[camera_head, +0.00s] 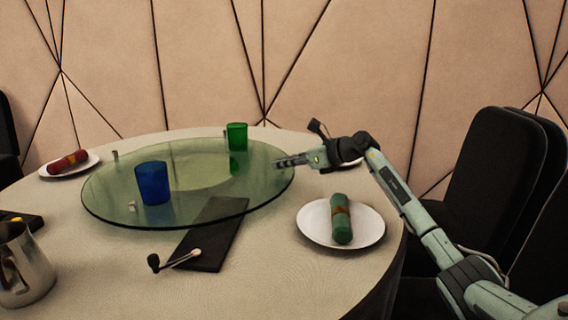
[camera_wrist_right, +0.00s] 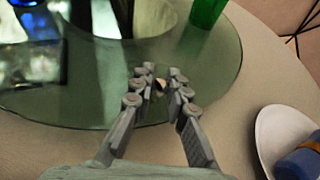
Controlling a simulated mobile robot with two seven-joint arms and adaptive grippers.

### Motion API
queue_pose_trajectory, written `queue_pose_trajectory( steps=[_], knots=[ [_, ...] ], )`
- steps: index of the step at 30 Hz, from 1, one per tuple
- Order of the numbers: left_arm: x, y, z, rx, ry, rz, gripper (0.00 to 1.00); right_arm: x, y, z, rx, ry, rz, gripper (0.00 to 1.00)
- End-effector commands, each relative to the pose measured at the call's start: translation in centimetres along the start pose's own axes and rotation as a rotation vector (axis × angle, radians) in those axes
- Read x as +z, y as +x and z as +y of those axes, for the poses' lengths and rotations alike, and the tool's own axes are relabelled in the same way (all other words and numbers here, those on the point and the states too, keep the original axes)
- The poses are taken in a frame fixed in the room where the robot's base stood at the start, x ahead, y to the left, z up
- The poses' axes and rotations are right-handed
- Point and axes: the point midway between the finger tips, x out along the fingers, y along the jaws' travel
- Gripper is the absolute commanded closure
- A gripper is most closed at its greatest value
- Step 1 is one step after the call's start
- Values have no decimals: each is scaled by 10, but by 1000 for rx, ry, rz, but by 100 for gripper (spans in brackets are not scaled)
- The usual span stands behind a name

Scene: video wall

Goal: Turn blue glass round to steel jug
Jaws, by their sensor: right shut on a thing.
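The blue glass (camera_head: 153,184) stands upright on the left part of the round glass turntable (camera_head: 110,207), near its front rim. The steel jug (camera_head: 24,268) stands on the table at the far left front, off the turntable and cut by the picture edge. My right gripper (camera_head: 283,161) is at the turntable's right rim, away from the blue glass. In the right wrist view its fingers (camera_wrist_right: 159,82) are shut on a small pale knob (camera_wrist_right: 160,85) at the rim, mostly hidden between them. My left gripper is not in view.
A green glass (camera_head: 237,136) stands at the turntable's back. A plate (camera_head: 313,226) with a green rolled napkin (camera_head: 341,218) lies in front of my right arm. Another plate (camera_head: 88,166) with a red roll is at left. A dark mat (camera_head: 216,250) lies partly under the turntable.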

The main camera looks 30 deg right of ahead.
Motion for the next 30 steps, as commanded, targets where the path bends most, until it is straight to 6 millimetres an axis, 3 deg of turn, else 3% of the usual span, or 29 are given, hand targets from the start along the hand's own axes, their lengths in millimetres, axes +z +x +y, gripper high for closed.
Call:
queue_pose_trajectory(
  steps=[5,13,23,24,28,30],
  knots=[
    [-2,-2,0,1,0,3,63,-2,-5,10,-3,-4,5,100],
    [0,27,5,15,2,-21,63,-6,-16,50,-2,-3,5,100],
    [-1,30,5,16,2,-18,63,-8,-16,54,-3,0,4,100],
    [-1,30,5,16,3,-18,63,-8,-16,53,-3,0,4,82],
    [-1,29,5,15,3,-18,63,-7,-16,54,-2,0,3,66],
    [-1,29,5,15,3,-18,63,-7,-16,54,-2,0,2,64]
  ],
)
